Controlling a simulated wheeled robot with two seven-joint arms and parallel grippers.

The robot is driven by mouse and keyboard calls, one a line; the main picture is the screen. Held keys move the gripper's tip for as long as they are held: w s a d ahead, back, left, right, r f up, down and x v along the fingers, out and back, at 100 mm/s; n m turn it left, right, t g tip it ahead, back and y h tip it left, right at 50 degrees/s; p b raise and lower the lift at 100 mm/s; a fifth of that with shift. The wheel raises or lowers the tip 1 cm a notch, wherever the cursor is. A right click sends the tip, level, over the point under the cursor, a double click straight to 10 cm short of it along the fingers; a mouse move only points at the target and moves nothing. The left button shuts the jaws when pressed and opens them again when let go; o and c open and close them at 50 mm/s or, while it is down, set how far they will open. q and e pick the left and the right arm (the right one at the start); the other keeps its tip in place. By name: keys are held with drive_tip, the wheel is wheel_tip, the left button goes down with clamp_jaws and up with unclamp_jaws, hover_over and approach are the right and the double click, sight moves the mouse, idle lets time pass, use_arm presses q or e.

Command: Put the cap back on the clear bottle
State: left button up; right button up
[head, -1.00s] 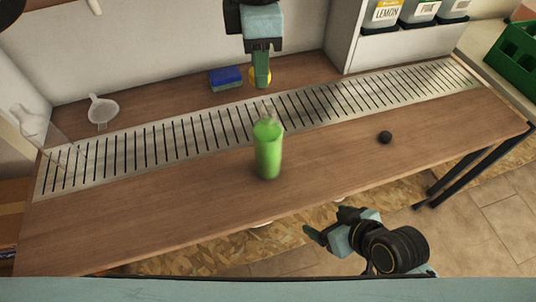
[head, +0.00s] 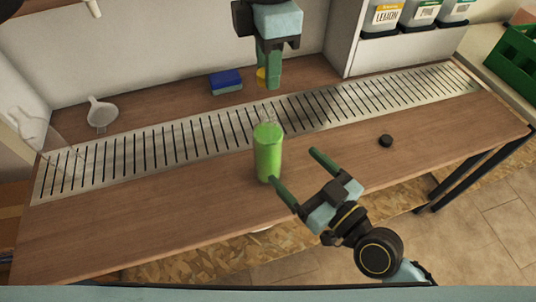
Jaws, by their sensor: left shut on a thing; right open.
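A green cylinder (head: 268,155) stands upright at the middle of the table, with a faint clear part at its top; it looks like a clear bottle of green liquid. My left gripper (head: 268,80) is above and behind it, shut on a small yellow thing (head: 261,75), probably a cap, partly hidden by the fingers. A round black cap (head: 386,141) lies on the wood to the right. My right gripper (head: 295,169) is open and empty, its fingers pointing at the green bottle's right side; one fingertip is close to its base. I cannot tell whether they touch.
A slotted metal strip (head: 215,130) runs along the table (head: 150,205). A clear vessel (head: 42,135) and a white funnel-like thing (head: 101,112) are at the left. A blue sponge (head: 226,80) lies at the back. Labelled containers (head: 385,16) and a green crate (head: 517,55) are at the right.

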sight(263, 134)
drive_tip(key=x, duration=1.2)
drive_tip(key=c, duration=1.5)
use_arm(q)
drive_tip(key=shift+f, duration=2.5)
